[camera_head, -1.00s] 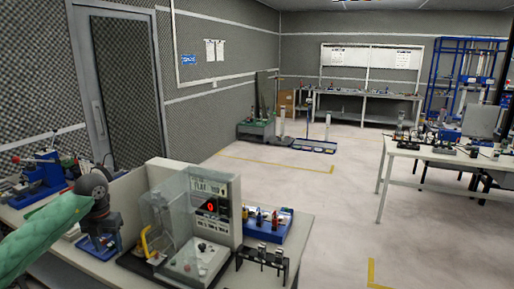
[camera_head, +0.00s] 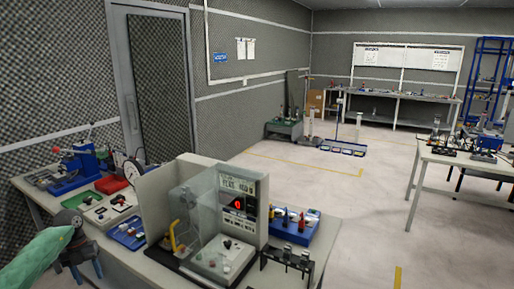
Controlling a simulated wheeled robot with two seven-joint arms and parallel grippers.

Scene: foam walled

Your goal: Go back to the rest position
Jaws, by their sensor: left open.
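My left gripper (camera_head: 86,272) is in the lower left of the head view, at the end of my green-sleeved arm. It is open, and I see nothing between its fingers. It is by the front left edge of the near workbench (camera_head: 150,265), left of the test station with the clear shield (camera_head: 196,215). My right gripper is not in view.
The near bench holds a blue tray (camera_head: 130,232), a blue vise-like tool (camera_head: 75,165), a dial gauge (camera_head: 134,170) and a blue rack (camera_head: 295,228). A second table (camera_head: 470,165) stands right. The floor (camera_head: 350,215) between is clear.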

